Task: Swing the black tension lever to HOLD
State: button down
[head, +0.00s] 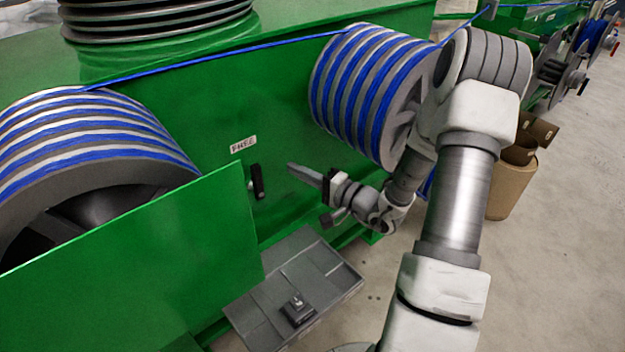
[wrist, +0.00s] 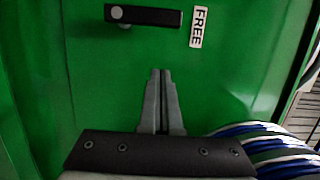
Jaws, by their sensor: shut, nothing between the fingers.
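The black tension lever (head: 257,181) is on the green machine panel, and its handle points up toward the white FREE label (head: 243,144). In the wrist view the lever (wrist: 155,16) lies across the top, its round grey pivot at the left end and its free end near the FREE label (wrist: 198,27). My gripper (head: 291,167) is to the right of the lever in the head view, apart from it. In the wrist view my gripper (wrist: 160,72) has its fingers together and empty, with green panel between the tips and the lever. No HOLD label is visible.
A drum wound with blue cable (head: 365,90) stands right of the lever, and another (head: 90,135) on the left. A green guard plate (head: 150,265) juts out at lower left. A grey tray (head: 335,272) holding a small dark block (head: 297,309) is below.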

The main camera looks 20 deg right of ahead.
aim_at(254, 179)
jog(key=a, duration=0.2)
jog(key=w+a, duration=0.1)
jog(key=a, duration=0.2)
jog(key=shift+a+b, duration=0.15)
jog(key=shift+b, duration=0.25)
jog(key=shift+a+r+n, duration=0.1)
jog(key=shift+a+n, duration=0.05)
jog(key=shift+n, duration=0.15)
